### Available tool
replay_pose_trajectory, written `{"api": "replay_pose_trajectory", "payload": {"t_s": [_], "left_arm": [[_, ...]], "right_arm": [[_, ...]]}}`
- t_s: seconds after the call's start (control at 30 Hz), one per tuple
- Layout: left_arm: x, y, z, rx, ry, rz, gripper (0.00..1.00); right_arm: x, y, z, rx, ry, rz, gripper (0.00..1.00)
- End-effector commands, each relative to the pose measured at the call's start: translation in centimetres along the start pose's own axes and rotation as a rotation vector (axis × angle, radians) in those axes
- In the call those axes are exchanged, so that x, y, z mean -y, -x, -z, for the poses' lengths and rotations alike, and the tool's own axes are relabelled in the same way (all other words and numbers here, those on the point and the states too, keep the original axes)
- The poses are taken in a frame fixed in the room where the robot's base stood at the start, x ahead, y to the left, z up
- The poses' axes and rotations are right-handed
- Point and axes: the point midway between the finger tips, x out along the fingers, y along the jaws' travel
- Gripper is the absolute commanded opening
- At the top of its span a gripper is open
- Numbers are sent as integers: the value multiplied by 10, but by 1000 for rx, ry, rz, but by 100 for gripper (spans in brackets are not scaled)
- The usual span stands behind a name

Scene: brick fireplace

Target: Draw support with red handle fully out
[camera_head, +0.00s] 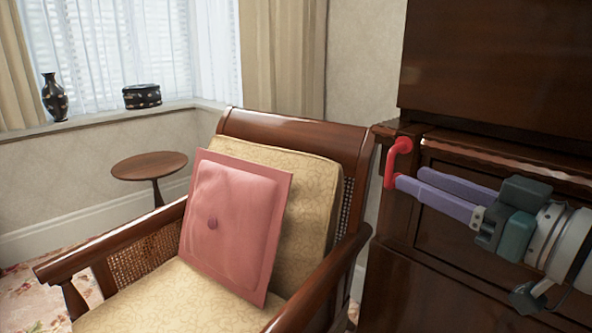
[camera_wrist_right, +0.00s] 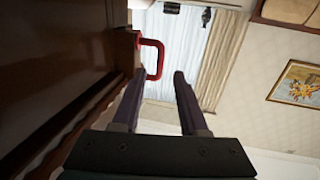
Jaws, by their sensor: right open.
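The red handle (camera_head: 393,163) is a bent bar on the front end of a narrow wooden support (camera_head: 386,130) at the left edge of the dark wooden desk. In the right wrist view the red handle (camera_wrist_right: 160,60) stands out from the end of the support (camera_wrist_right: 125,42). My right gripper (camera_head: 408,176) has purple fingers and is open. Its tips are close to the handle's lower part; whether they touch it, I cannot tell. In the wrist view the handle appears just beyond and between the fingertips (camera_wrist_right: 160,78). My left gripper is out of view.
A wooden armchair (camera_head: 340,146) with a pink cushion (camera_head: 235,225) stands left of the desk (camera_head: 440,255), with its right armrest close to it. A small round table (camera_head: 150,165) is farther back by the window. A narrow gap separates chair and desk.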

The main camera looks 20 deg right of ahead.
Motion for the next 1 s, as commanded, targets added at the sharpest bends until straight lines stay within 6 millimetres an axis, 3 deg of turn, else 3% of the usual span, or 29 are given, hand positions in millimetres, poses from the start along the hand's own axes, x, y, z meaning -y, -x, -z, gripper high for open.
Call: {"api": "replay_pose_trajectory", "payload": {"t_s": [0.3, 0.5, 0.77, 1.0], "left_arm": [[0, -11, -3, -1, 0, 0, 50], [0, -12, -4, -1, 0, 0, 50], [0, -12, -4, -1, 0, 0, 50], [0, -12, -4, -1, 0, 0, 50]], "right_arm": [[0, -48, -1, -2, 2, 0, 43], [0, -60, -1, 2, 1, 0, 43], [0, -62, -1, 2, 1, 0, 43], [0, -62, -1, 2, 1, 0, 19]]}}
